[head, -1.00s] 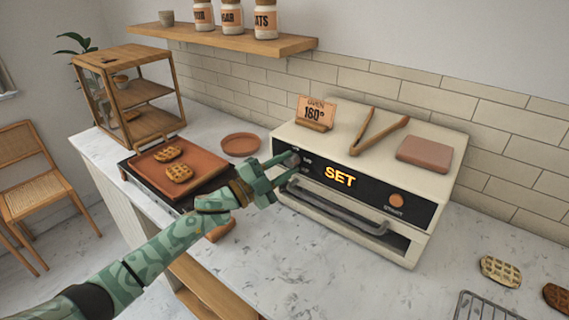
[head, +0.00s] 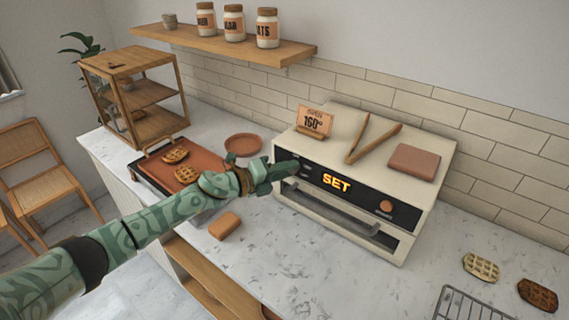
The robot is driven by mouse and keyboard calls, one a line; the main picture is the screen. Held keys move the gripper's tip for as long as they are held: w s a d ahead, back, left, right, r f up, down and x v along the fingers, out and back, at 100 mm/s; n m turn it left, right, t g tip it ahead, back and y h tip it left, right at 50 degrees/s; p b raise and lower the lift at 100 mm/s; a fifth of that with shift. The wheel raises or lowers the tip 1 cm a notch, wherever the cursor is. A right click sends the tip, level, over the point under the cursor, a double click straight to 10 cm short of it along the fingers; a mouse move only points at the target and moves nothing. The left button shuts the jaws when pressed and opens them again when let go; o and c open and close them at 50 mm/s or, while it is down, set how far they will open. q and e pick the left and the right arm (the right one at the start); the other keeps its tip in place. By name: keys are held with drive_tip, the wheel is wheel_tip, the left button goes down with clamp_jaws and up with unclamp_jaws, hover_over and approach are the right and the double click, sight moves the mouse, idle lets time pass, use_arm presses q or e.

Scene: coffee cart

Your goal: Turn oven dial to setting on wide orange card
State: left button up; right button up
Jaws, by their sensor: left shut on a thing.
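The cream oven (head: 425,240) stands on the counter with a black front panel. Its display (head: 336,182) reads SET in orange. My left gripper (head: 287,170) is shut at the left end of the panel, on the oven dial, which the fingers hide. The dial's setting cannot be read. The wide orange card (head: 314,122) stands in a wooden holder on the oven top and reads 160°, with a smaller word above. An orange START button (head: 386,206) sits at the right of the panel. My right gripper is not in view.
Wooden tongs (head: 372,140) and a reddish block (head: 414,159) lie on the oven. A waffle tray (head: 205,162) and a round plate (head: 243,145) are to the left. A sponge-like block (head: 225,226) lies under my forearm. A wire rack (head: 470,306) and waffles are at the right.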

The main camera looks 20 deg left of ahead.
use_arm(q)
drive_tip(key=shift+s+d+m+g+y+p, duration=0.1)
drive_tip(key=shift+m+g+y+p, duration=0.2)
drive_tip(key=shift+m+y+p, duration=0.7)
drive_tip(key=shift+f+m+h+p, duration=0.1)
drive_tip(key=shift+m+h+p, duration=0.2)
drive_tip(key=shift+p, duration=0.1)
drive_tip(key=o, duration=1)
drive_tip(key=v, duration=1.6)
drive_tip(key=shift+s, duration=0.1)
